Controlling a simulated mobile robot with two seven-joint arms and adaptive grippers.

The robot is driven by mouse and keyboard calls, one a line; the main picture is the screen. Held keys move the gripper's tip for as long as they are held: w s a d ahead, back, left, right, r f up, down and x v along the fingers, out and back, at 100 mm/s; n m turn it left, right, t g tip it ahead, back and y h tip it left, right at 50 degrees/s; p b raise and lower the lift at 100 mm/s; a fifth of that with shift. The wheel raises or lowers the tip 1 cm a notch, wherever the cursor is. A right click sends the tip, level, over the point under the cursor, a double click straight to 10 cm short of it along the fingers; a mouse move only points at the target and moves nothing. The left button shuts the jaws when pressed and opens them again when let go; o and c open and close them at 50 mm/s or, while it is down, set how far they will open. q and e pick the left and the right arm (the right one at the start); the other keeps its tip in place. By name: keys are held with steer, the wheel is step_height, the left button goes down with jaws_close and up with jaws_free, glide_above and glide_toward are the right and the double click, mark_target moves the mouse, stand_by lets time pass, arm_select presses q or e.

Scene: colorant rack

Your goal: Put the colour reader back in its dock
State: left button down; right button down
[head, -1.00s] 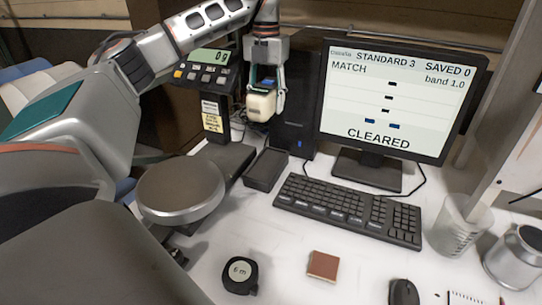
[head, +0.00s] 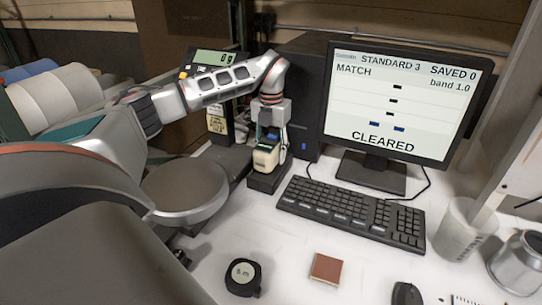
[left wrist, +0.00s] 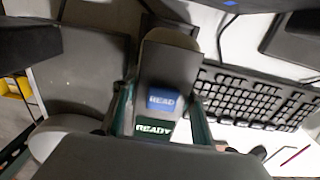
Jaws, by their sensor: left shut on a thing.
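The colour reader (head: 265,158) is a small cream and dark block, upright in the head view. My left gripper (head: 268,142) is shut on it from above. In the left wrist view the reader (left wrist: 172,65) shows a blue READ button and a READY display between the fingers (left wrist: 162,112). The dock (head: 267,183) is a low black tray left of the keyboard. The reader's lower end is at or just above the dock; I cannot tell whether it touches. The reader hides most of the dock's inside. My right gripper is not in view.
A round scale pan (head: 185,190) is close on the left, under my arm. The keyboard (head: 352,212) lies close on the right, and a black computer tower (head: 300,90) stands behind. A tape measure (head: 243,277) and a brown square sample (head: 326,268) lie in front.

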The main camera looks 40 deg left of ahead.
arm_select(q)
steer(key=shift+f, duration=0.75)
steer(key=shift+f, duration=0.1)
steer(key=c, duration=1.2)
jaws_free()
steer(key=shift+f, duration=0.1)
step_height(320, 180, up, 12)
steer(key=shift+r, duration=0.15)
